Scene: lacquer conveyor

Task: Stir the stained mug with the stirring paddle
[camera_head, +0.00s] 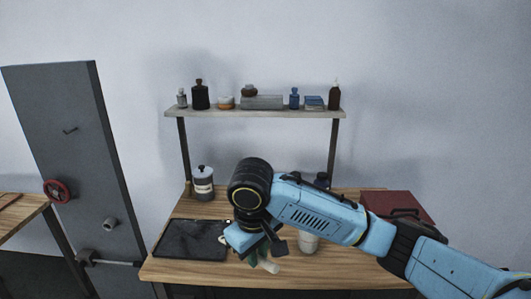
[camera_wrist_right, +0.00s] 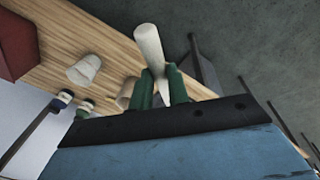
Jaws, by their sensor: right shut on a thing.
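My right gripper (camera_head: 257,258) is low over the front of the wooden table, its green fingers shut on a pale, cream-coloured piece (camera_head: 269,267), which looks like the stirring paddle. In the right wrist view the fingers (camera_wrist_right: 162,88) grip this paddle (camera_wrist_right: 149,48), with a wide rounded end beyond them and a narrow part between them. A beige rounded thing (camera_wrist_right: 125,92), perhaps the stained mug, shows partly behind the fingers. A whitish cup-like vessel (camera_wrist_right: 84,69) stands apart from them; I cannot tell which is the mug. My left gripper is out of view.
A dark tray (camera_head: 190,240) lies at the table's left. A grey lidded jar (camera_head: 203,184) stands behind it. A red box (camera_head: 399,205) is at the right. A shelf (camera_head: 255,113) with bottles spans the back. A grey panel (camera_head: 75,160) stands to the left.

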